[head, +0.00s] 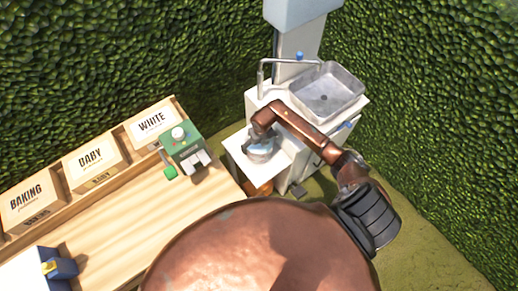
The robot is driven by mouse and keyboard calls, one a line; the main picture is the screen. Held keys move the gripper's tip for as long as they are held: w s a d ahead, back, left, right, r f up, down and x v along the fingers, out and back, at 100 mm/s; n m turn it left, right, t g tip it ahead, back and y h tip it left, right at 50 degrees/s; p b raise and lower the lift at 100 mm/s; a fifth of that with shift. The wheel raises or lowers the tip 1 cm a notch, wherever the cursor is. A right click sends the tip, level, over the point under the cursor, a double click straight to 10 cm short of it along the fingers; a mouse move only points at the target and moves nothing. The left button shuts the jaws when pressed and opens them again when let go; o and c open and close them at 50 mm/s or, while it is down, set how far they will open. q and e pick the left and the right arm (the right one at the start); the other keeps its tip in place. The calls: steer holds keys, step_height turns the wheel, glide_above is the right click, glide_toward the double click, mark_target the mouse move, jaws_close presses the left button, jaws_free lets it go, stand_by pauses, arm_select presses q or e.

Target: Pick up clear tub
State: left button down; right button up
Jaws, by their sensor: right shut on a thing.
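A small clear, bluish tub (258,155) is at the white side shelf (283,157) of the sink unit. My right arm reaches in from the right, and its gripper (261,146) points down at the tub and is shut on it. The gripper hides much of the tub, and I cannot tell whether the tub's base touches the shelf. My left gripper is not in view.
A metal sink basin (345,88) with a tap (276,63) is behind my right arm. A wooden bench (140,215) at the left holds labelled boxes (95,163) and a green device (184,146). A blue object (58,266) is at the lower left. Green hedges (120,45) enclose the place.

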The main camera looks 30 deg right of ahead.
steer(key=c, duration=1)
